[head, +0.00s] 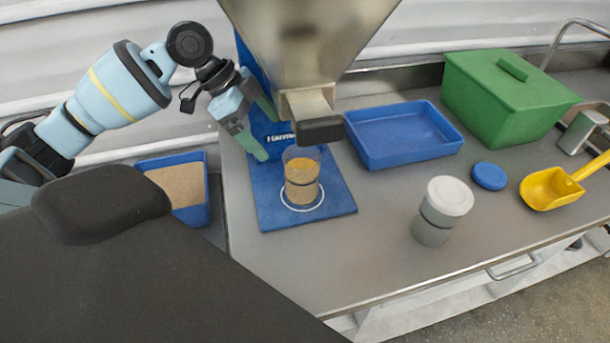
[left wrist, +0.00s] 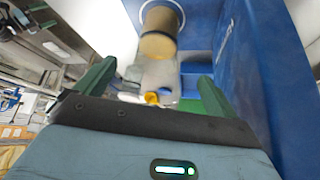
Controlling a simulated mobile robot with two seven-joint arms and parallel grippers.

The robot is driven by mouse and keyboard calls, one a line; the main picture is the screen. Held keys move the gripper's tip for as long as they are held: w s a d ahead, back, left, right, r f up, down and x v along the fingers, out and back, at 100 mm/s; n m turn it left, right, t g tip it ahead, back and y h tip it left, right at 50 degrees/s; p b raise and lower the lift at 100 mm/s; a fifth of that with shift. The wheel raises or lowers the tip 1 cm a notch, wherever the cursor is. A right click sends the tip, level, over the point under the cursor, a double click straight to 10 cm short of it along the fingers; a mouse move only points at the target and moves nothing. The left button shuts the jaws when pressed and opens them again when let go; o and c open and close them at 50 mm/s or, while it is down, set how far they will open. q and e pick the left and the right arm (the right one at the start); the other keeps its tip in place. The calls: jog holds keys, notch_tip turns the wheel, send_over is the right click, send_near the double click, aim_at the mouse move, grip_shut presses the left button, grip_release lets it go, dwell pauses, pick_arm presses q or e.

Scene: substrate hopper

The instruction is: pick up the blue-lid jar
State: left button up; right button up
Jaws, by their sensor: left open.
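A clear jar (head: 302,184) partly filled with brown grains stands upright on a blue base plate (head: 340,202) under the hopper spout. It shows no lid on it. A loose blue lid (head: 489,176) lies flat on the table at the right. A grey jar with a white lid (head: 449,196) stands nearer the front. My left gripper (head: 269,137) is open and empty, to the upper left of the clear jar. In the left wrist view the clear jar (left wrist: 159,33) appears beyond and between the open fingers, apart from them. My right gripper is not in view.
The metal hopper (head: 305,40) hangs over the clear jar, its dark-ended spout (head: 320,130) close above. A blue tray (head: 405,136), a green lidded bin (head: 510,95) and a yellow scoop (head: 550,188) stand right. A grain-filled blue bin (head: 185,212) is left. The table front is clear.

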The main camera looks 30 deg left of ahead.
aim_at(285, 153)
pick_arm(q)
jog(key=x, duration=0.6)
jog(key=shift+d+f, duration=0.15)
jog(key=shift+f, duration=0.1)
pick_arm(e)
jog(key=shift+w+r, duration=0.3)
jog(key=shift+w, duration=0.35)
pick_arm(q)
jog(key=shift+d+f, duration=0.2)
jog(key=x, duration=0.3)
jog(key=shift+w+d+f, duration=0.1)
jog(key=shift+d, duration=0.15)
jog(key=shift+w+d+f, duration=0.15)
jog(key=shift+d+f, duration=0.1)
jog(key=shift+f, duration=0.25)
jog(key=c, duration=1.4)
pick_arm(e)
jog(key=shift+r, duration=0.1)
